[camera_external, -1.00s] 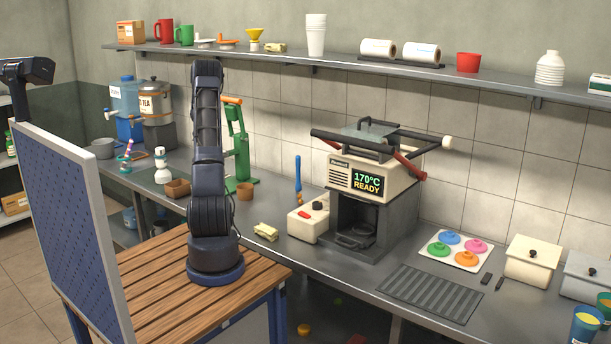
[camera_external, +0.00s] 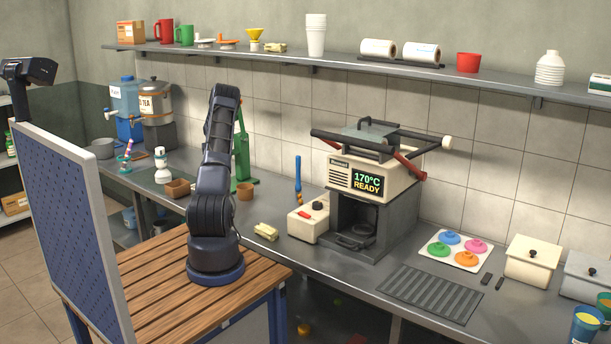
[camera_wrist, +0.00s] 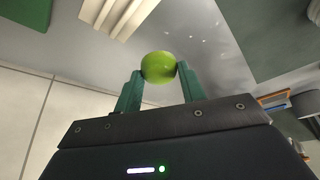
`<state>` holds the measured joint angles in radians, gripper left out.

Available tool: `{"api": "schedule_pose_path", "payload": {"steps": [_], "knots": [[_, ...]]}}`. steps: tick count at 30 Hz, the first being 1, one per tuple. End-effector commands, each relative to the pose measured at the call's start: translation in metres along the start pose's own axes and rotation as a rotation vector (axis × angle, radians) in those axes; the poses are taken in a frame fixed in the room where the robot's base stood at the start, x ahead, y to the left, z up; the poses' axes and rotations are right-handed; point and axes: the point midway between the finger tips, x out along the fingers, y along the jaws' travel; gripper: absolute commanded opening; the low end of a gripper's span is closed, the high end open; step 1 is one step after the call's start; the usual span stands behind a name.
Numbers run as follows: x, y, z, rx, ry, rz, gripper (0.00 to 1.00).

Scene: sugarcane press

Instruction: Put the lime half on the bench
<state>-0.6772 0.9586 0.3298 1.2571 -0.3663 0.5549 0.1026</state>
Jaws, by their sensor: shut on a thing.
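A green lime half (camera_wrist: 158,66) is pinched between the two green fingers of my gripper (camera_wrist: 158,84) in the wrist view. Only its rounded side shows there. Behind the lime is a grey metal surface with small pale specks. In the external view my arm stands on the wooden table and hides my gripper and the lime. The grey bench (camera_external: 330,257) runs along the tiled wall beyond the arm. From these views I cannot tell how far the lime is from the bench.
A green hand press (camera_external: 242,155) stands behind my arm, with a small brown pot (camera_external: 245,191) beside it. A pale yellow cloth (camera_external: 266,231) and the cup sealing machine (camera_external: 372,185) are to the right. A brown box (camera_external: 178,188) is to the left.

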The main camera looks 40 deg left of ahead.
Motion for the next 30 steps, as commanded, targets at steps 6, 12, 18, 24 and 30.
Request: {"api": "schedule_pose_path", "payload": {"steps": [6,12,18,24,30], "knots": [[0.021,0.000,0.010,-0.001,0.000,0.001,0.15],[0.043,0.000,0.020,0.000,-0.003,0.000,0.15],[0.052,0.000,0.024,0.000,0.001,0.001,0.15],[0.053,0.000,0.024,0.000,0.000,0.001,0.15],[0.055,0.000,0.025,0.000,0.000,0.000,0.59]]}}
